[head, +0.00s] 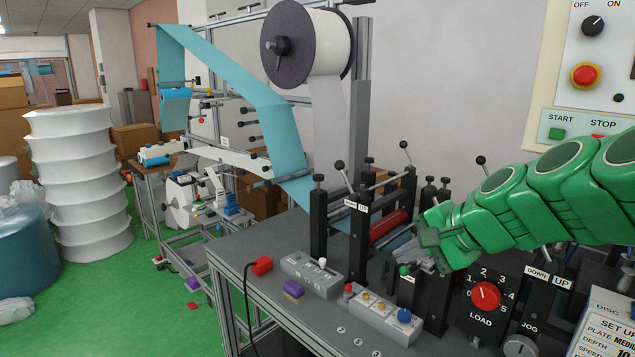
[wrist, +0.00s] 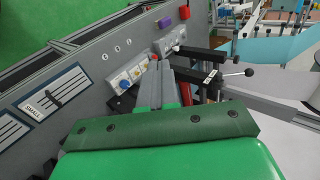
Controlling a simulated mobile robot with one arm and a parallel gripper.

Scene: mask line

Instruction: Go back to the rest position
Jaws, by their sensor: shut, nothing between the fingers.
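My green arm reaches in from the right in the head view. My gripper (head: 432,254) is above the grey machine table (head: 262,248), near the black roller stand and the button box (head: 383,316). In the wrist view my gripper (wrist: 168,75) shows two grey fingers close together, shut, with nothing seen between them. The button box (wrist: 131,76) shows there to the left of the fingers, apart from them as far as I can tell.
A red roller (head: 388,224) sits in the black stand with ball-ended levers. A LOAD dial (head: 485,296) is below my arm. A control panel (head: 590,75) is at upper right. A purple block (head: 294,289) lies on the table. Green floor at left is partly free.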

